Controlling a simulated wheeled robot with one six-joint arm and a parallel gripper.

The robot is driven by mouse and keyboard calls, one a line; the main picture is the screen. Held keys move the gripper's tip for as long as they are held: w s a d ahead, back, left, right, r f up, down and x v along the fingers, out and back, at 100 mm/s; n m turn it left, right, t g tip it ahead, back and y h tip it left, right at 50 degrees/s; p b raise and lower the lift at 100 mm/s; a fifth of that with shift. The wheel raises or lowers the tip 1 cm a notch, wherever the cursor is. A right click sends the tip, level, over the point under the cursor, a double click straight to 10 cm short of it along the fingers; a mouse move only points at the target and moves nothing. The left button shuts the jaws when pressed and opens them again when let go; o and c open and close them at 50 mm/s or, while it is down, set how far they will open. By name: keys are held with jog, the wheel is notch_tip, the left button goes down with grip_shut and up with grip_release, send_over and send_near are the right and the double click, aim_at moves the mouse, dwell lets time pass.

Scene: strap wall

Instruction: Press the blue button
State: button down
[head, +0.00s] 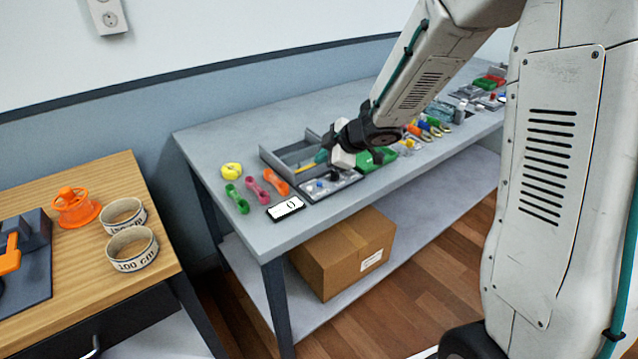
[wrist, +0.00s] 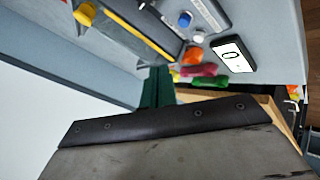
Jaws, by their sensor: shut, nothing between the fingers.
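The blue button (wrist: 184,19) shows in the wrist view as a small round cap beside a white round button (wrist: 198,36). In the head view a small grey panel (head: 330,187) with small buttons lies on the grey table near its front edge; the blue one is too small to make out surely. My gripper (head: 322,156) is over the table, just behind and above this panel. In the wrist view its dark green fingers (wrist: 157,72) are shut together with nothing between them. Their tips appear apart from the blue button.
A grey divided tray (head: 290,152) lies behind the panel. A cardboard box (head: 345,250) stands on the lower shelf. A wooden table (head: 90,215) is at left.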

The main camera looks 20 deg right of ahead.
jog(key=shift+f, duration=2.35)
jog(key=shift+f, duration=0.15)
jog(key=shift+f, duration=0.3)
jog(key=shift+f, duration=0.35)
dwell(0.7)
dwell(0.3)
jog(key=shift+r, duration=0.8)
jog(key=shift+r, duration=0.1)
notch_tip(320, 180, up, 5)
jog(key=shift+f, duration=0.1)
